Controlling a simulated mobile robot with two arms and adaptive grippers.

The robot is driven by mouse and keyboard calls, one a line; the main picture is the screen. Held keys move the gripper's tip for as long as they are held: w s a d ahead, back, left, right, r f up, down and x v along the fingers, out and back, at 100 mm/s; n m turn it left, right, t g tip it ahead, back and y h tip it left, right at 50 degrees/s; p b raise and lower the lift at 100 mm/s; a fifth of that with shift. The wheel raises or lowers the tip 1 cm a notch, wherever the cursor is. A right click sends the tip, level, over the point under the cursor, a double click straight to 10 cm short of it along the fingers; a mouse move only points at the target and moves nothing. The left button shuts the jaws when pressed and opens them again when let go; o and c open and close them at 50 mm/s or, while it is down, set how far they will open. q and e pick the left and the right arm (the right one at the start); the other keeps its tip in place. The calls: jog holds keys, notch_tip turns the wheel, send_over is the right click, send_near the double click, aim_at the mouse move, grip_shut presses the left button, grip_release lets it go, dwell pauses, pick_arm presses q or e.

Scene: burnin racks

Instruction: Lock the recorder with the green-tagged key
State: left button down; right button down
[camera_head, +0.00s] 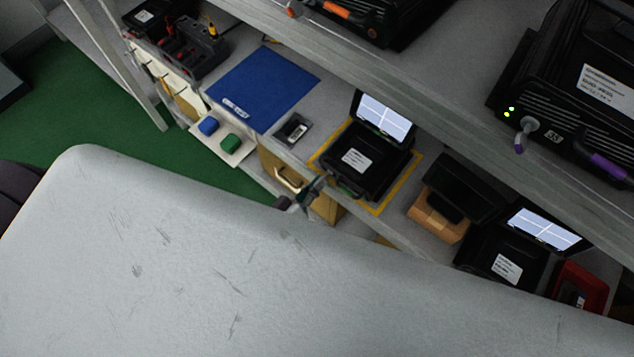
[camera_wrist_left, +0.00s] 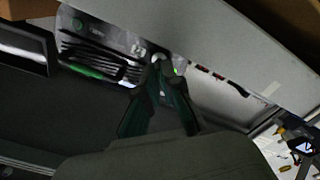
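The recorder (camera_head: 376,167) is a black case with a lit screen and white label, on a yellow-edged mark on the shelf. Its front, with slots and a green-gripped handle (camera_wrist_left: 85,71), shows in the left wrist view. My left gripper (camera_head: 318,183) is at the left end of that front. In the left wrist view its dark green fingers (camera_wrist_left: 158,68) meet at the tips on a small pale metal piece by a green light, apparently the key at the lock. The fingers hide most of the key, and its tag is not clear. My right gripper is not in view.
A blue mat (camera_head: 264,87) and a small dark device (camera_head: 293,129) lie left of the recorder. A wooden box with a black top (camera_head: 440,215), another recorder (camera_head: 503,256) and a red tray (camera_head: 578,290) stand right. The upper shelf edge (camera_head: 400,110) runs above.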

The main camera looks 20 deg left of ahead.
pick_arm(q)
jog(key=shift+n, duration=0.4)
jog(key=c, duration=1.6)
grip_release()
jog(key=v, duration=1.2)
